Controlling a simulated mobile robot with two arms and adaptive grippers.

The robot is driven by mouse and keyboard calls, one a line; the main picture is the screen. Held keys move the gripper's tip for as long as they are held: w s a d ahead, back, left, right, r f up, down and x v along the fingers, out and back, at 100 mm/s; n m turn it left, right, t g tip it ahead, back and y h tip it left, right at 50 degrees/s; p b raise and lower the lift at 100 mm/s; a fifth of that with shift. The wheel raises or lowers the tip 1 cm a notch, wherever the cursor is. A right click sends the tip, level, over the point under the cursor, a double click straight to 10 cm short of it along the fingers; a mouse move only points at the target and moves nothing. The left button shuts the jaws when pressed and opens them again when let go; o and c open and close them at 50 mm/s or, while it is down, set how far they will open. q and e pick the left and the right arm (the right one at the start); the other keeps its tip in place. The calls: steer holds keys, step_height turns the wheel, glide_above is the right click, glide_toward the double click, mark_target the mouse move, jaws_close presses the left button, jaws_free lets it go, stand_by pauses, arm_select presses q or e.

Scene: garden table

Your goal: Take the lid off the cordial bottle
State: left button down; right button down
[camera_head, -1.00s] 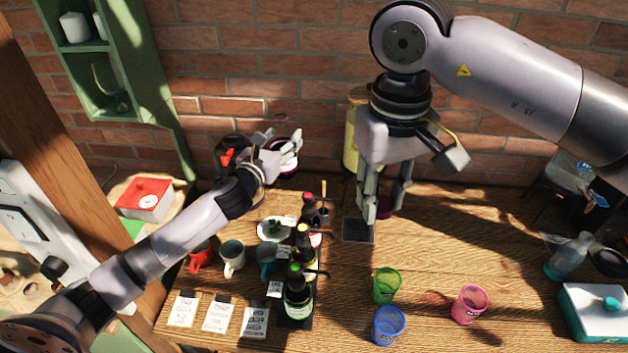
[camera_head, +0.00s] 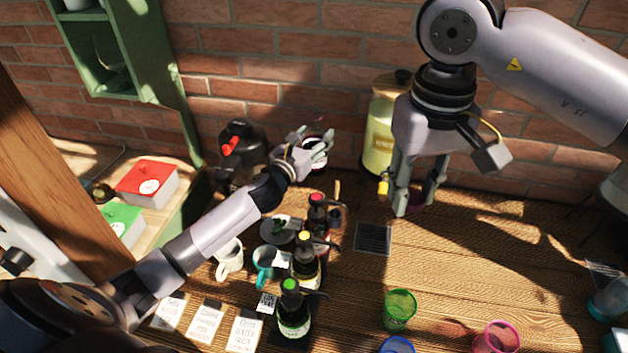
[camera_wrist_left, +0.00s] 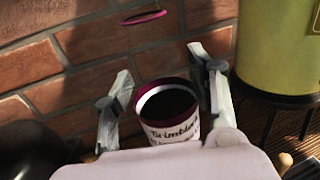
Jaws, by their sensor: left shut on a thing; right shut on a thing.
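Pump bottles (camera_head: 292,318) stand in a row at centre left, beside mugs (camera_head: 229,258) and cards (camera_head: 205,319). A yellow-green dispenser (camera_head: 380,140) stands behind my right gripper. A green cup (camera_head: 400,309) and a pink cup (camera_head: 497,338) stand in front. The right table area is mostly clear.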

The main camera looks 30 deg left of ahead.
mark_target(314, 169)
arm_select(q)
step_height(314, 169, down, 5)
steer(key=b, duration=0.3)
steer(key=shift+w+b, duration=0.1)
steer(key=shift+b, duration=0.2)
steer(key=shift+f+b, duration=0.5)
steer(key=shift+b, duration=0.1)
steer(key=shift+f+b, duration=0.4)
steer(key=shift+f, duration=0.1)
step_height(314, 169, down, 3)
steer(key=b, duration=0.3)
steer(key=shift+f, duration=0.3)
